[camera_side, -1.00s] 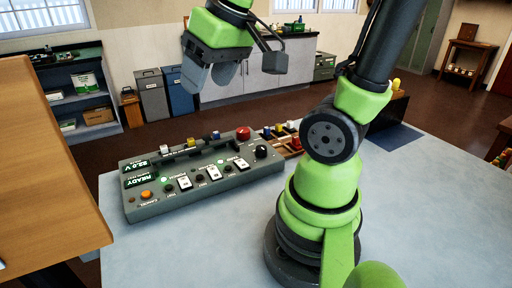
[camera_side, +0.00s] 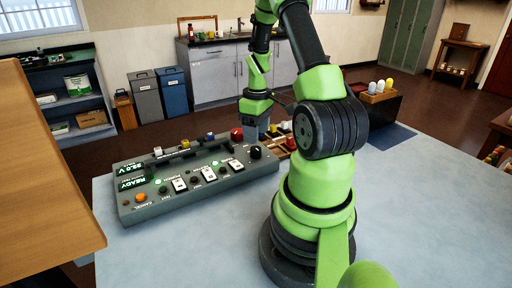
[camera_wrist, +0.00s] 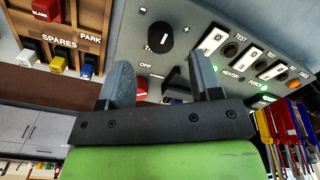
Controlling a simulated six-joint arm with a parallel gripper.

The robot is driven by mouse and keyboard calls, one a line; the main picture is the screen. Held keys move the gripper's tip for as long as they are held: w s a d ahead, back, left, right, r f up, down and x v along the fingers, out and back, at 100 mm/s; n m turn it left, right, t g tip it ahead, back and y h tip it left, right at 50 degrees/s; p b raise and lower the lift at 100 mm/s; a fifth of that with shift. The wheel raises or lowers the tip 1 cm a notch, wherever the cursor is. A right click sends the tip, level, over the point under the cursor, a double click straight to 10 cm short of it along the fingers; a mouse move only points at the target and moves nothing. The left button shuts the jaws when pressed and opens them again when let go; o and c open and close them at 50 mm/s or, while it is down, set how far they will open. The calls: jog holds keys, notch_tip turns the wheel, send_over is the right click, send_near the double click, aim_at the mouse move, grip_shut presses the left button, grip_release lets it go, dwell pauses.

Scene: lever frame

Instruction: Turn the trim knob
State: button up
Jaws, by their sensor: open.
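The black knob (camera_side: 255,152) is at the right end of the grey control panel (camera_side: 150,207). In the wrist view the knob (camera_wrist: 160,36) has a white pointer line, with minus and plus marks beside it; its label is partly hidden. My gripper (camera_side: 263,130) is above and behind the panel's right end, close to the knob. In the wrist view my gripper (camera_wrist: 160,68) is open, with empty space between its fingers. The knob lies just beyond the fingertips, apart from them.
White rocker switches (camera_side: 180,184) and an orange button (camera_side: 141,197) are along the front. A wooden spares rack (camera_wrist: 62,40) is beside the panel. The table (camera_side: 190,255) in front is clear.

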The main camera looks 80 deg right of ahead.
aim_at(256, 148)
notch_tip(256, 148, down, 5)
jog(key=shift+a+f, duration=0.1)
jog(key=shift+f, duration=0.05)
jog(key=c, duration=0.9)
